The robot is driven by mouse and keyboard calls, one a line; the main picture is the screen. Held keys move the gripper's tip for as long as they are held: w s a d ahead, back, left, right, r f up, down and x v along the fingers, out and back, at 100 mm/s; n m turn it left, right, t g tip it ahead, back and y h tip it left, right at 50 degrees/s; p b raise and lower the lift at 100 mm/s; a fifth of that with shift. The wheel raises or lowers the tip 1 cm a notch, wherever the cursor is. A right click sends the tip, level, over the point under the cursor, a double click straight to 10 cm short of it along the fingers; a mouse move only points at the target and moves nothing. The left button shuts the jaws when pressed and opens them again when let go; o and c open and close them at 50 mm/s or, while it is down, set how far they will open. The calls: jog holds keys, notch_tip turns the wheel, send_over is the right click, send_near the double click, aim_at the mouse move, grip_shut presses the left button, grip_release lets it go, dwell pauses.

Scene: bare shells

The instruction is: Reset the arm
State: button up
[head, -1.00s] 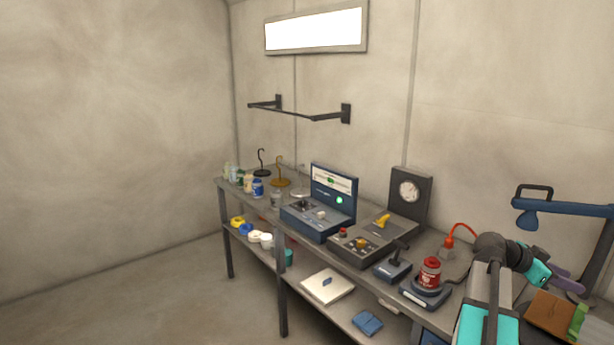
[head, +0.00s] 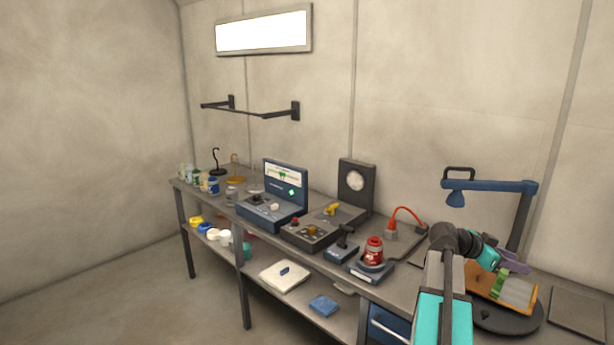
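My arm, grey and teal, rises from the bottom right of the head view and bends right at a dark elbow. Its teal wrist ends at my gripper (head: 514,263), where a purple part shows. The gripper is over the right part of the bench, close to an orange-brown piece (head: 482,284) with a green strip and a grey block. The fingertips are too small and too covered to tell whether they are open or shut, and nothing is clearly held.
A blue lamp (head: 490,186) stands behind. Floor at left is clear.

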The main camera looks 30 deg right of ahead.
jog(key=w+a+f+n+t+y, duration=0.2)
jog(key=w+a+f+n, duration=0.2)
jog(key=w+a+f, duration=0.45)
jog(key=w+a+f+n+t+y, duration=0.2)
jog(key=w+a+f+n, duration=0.25)
jog(key=a+f, duration=0.6)
jog(key=w+a+f+n+t+y, duration=0.2)
jog(key=w+a+f+n, duration=0.2)
jog(key=w+a+f, duration=0.6)
jog(key=s+a+f+n+y, duration=0.2)
jog(key=a+f+n, duration=0.15)
jog(key=a, duration=0.95)
jog(key=s+a+f+n+y, duration=0.1)
jog(key=a+f+n+y, duration=0.3)
jog(key=a, duration=0.8)
jog(key=s+a+f+n, duration=0.25)
jog(key=a+f, duration=0.25)
jog(key=a, duration=0.8)
jog(key=s+f+g+b, duration=0.6)
jog(key=s+f+b, duration=0.4)
jog(key=s+f, duration=1.5)
notch_tip(320, 180, down, 3)
jog(key=shift+d+r, duration=0.15)
jog(key=shift+d, duration=0.15)
jog(key=shift+c, duration=0.5)
